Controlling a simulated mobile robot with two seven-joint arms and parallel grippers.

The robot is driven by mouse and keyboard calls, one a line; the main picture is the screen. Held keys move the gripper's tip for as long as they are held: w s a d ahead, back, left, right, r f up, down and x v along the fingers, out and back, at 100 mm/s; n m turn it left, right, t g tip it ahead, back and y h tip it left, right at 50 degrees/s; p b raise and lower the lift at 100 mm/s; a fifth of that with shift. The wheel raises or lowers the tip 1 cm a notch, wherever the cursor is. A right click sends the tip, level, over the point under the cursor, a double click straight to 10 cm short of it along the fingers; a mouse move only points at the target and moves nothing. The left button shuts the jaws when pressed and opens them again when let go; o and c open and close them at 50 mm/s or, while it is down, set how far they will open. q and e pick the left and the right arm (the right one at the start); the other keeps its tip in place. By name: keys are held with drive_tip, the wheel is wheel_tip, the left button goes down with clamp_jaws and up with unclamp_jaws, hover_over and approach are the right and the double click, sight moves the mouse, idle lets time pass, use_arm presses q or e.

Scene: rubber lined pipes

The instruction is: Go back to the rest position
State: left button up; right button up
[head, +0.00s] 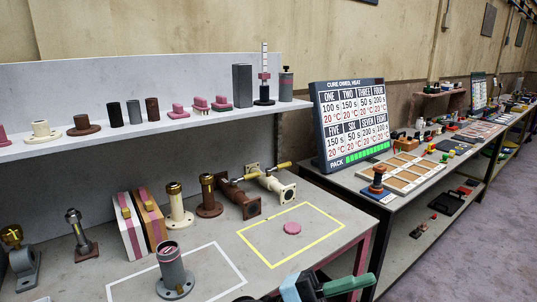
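A dark, teal and green device (322,289) shows at the bottom edge, right of centre, by the bench's front edge. It is cut off by the frame, and I take it for my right gripper. Whether its fingers are open or shut cannot be made out. My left gripper is not in view. A grey flanged pipe (174,275) stands upright inside the white outlined rectangle on the grey bench (205,242), with something pink in its top opening. A pink disc (292,228) lies flat inside the yellow outlined rectangle, apart from the device.
Brass-topped flanged pipes (179,207), a striped block (129,225) and a valve pipe (272,187) stand behind the outlines. A shelf (150,128) above holds several small parts. A sign board (349,122) stands on the long bench at right. Open floor (475,245) lies far right.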

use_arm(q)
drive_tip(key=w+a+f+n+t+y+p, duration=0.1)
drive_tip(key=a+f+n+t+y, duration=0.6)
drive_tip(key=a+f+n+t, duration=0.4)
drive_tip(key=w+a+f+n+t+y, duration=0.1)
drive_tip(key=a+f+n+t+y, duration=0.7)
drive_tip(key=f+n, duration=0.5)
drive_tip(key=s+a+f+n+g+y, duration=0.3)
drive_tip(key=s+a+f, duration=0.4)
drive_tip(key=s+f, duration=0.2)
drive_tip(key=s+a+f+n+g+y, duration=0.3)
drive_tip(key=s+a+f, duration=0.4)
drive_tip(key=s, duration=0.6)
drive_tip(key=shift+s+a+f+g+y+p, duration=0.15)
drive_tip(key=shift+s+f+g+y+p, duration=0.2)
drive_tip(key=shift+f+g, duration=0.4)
use_arm(e)
drive_tip(key=s+d+f+m+g+h, duration=0.1)
drive_tip(key=s+f+m+g+h, duration=0.1)
drive_tip(key=s+f+m, duration=0.5)
drive_tip(key=s+d+f+m+g+h, duration=0.2)
drive_tip(key=s+f+m+g, duration=0.3)
drive_tip(key=s+m, duration=0.7)
wheel_tip(320, 180, down, 2)
drive_tip(key=shift+d+f+m+h, duration=0.1)
drive_tip(key=shift+d+m+h, duration=0.15)
drive_tip(key=shift+m+h, duration=0.3)
